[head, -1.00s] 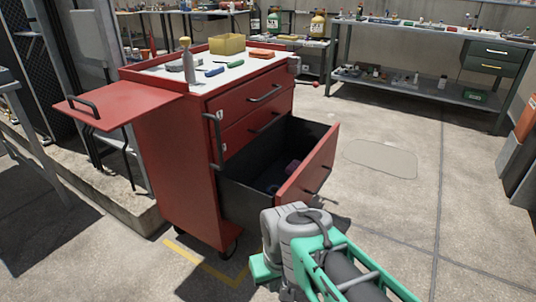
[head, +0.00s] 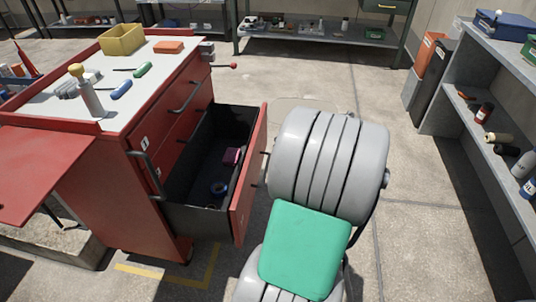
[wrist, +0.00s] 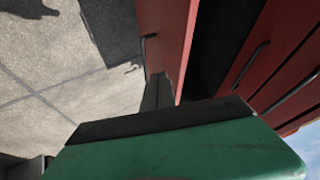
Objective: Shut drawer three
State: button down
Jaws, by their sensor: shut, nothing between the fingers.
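The red tool cart (head: 110,190) stands at the left in the head view. Its third drawer (head: 250,185), the lowest and deepest, is pulled well out. In the head view my arm hides the gripper.
The cart's red side shelf (head: 40,170) sticks out to the left. A grey shelf unit (head: 480,110) stands at the right.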

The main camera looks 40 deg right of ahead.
jog(key=b, duration=0.2)
send_near(251, 165)
notch_tip(251, 165, down, 4)
jog(key=d, duration=0.2)
jog(key=w+a, duration=0.1)
jog(key=w+a+b, duration=0.1)
jog(key=shift+w+r, duration=0.2)
jog(key=shift+w, duration=0.05)
